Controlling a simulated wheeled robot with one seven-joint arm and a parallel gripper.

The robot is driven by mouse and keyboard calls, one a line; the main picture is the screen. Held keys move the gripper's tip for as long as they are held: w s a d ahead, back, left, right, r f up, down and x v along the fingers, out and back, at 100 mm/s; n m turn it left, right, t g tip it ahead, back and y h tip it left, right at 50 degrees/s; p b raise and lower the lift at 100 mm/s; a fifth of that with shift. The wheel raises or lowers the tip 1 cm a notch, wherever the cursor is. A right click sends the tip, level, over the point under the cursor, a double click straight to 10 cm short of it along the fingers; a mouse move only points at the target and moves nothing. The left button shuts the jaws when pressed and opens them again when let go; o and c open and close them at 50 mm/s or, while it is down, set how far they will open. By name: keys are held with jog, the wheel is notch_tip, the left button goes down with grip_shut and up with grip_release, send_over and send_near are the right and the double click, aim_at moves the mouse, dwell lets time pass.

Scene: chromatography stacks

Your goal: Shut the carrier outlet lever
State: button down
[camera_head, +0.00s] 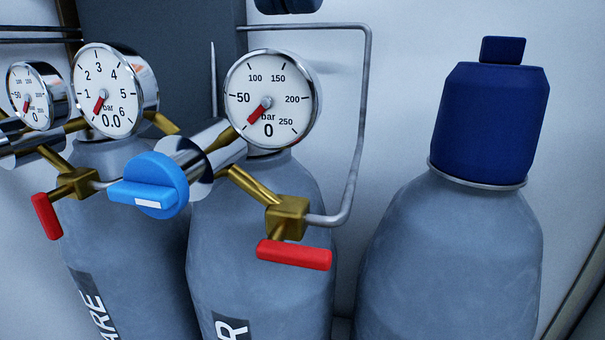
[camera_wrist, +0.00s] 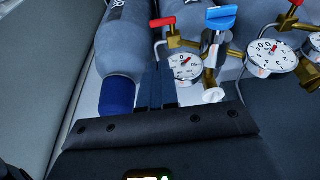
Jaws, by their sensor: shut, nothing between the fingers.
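A red lever (camera_head: 293,254) sits on a brass valve block (camera_head: 287,217) in front of the middle cylinder (camera_head: 260,285), whose cut-off label ends in "R". The lever lies sideways, roughly in line with the grey outlet pipe. It also shows in the wrist view (camera_wrist: 162,22). Another red lever (camera_head: 46,215) points downward on the left cylinder's valve, across its pipe; that cylinder's label ends in "ARE". I cannot read either full name. My gripper (camera_wrist: 158,70) is shut and empty, in the wrist view, apart from the lever, between the capped cylinder and the gauge.
A blue regulator knob (camera_head: 150,185) stands out left of the lever. Several round gauges (camera_head: 270,98) sit above. A grey pipe (camera_head: 355,130) rises behind the lever on the right. A cylinder with a dark blue cap (camera_head: 490,125) stands at right, with a gap between.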

jog(key=b, duration=0.6)
send_near(306, 247)
jog(key=x, duration=0.5)
jog(key=shift+w+d+f, duration=0.1)
jog(key=shift+w+f, duration=0.05)
jog(key=shift+w, duration=0.1)
jog(key=shift+f+b, duration=0.4)
jog(key=shift+f, duration=0.2)
jog(key=shift+d, duration=0.1)
jog(key=shift+f+y+b, duration=0.15)
jog(key=shift+y+b, duration=0.15)
jog(key=shift+b, duration=0.15)
jog(key=shift+y, duration=0.3)
jog(key=shift+d+t+y+b, duration=0.15)
jog(key=shift+t+y+b, duration=0.15)
jog(key=shift+b, duration=0.35)
